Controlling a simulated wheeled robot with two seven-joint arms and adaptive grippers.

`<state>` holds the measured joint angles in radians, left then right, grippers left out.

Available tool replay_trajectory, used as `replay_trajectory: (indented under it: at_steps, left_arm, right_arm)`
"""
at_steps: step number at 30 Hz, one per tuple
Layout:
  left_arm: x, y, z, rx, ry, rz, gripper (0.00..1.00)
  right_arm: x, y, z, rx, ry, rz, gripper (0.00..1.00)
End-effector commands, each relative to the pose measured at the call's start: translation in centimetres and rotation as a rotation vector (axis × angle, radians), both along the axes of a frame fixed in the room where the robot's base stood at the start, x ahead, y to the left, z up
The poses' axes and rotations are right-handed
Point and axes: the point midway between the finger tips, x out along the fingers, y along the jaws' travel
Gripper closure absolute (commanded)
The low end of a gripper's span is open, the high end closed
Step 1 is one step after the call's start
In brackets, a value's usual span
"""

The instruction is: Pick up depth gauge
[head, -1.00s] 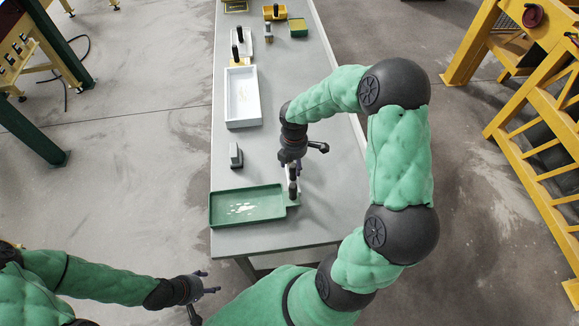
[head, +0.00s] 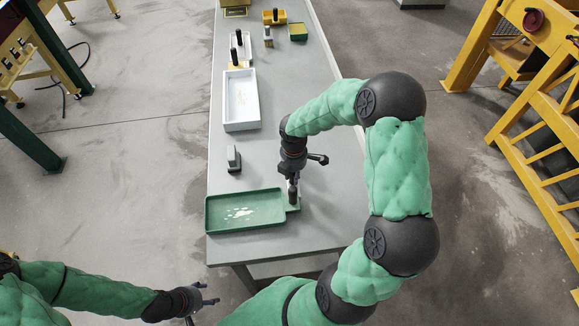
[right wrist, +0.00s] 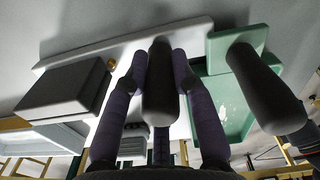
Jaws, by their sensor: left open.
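The depth gauge (right wrist: 200,30) looks like a long white bar with a thick dark handle (right wrist: 160,95). In the right wrist view the two fingers of my right gripper (right wrist: 159,62) press against both sides of that handle, and the bar appears to lie on the table. In the head view my right gripper (head: 293,177) is low over the table, just behind the green tray's right corner, and hides most of the gauge. My left gripper (head: 206,297) is open and empty, off the table at the lower left.
A green tray (head: 222,228) lies at the table's near end. A dark upright handle (right wrist: 265,85) on a green plate stands beside the gauge. A grey block tool (head: 233,159) and white tray (head: 228,127) lie left.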

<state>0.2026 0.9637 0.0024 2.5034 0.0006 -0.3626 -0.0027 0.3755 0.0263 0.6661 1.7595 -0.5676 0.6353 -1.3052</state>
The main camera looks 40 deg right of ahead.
Motion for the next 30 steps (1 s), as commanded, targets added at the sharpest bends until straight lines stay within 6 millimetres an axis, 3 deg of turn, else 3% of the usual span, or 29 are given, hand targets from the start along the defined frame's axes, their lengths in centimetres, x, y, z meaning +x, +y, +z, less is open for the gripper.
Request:
replay_trajectory:
  at_steps: [2,3,6,19,30]
  left_arm:
    - [0.0,0.0,0.0,0.0,0.0,0.0,0.4]
    - [0.0,0.0,0.0,0.0,0.0,0.0,0.4]
    - [0.0,0.0,0.0,0.0,0.0,0.0,0.4]
    - [0.0,0.0,0.0,0.0,0.0,0.0,0.4]
    - [0.0,0.0,0.0,0.0,0.0,0.0,0.4]
  right_arm:
    - [0.0,0.0,0.0,0.0,0.0,0.0,1.0]
    - [0.1,0.0,0.1,0.0,-0.002,0.0,0.69]
    - [0.1,0.0,0.0,0.0,-0.002,0.0,0.47]
    - [0.0,0.0,0.7,0.0,-0.001,0.0,0.47]
    - [0.1,0.0,7.4,-0.001,-0.005,0.0,0.47]
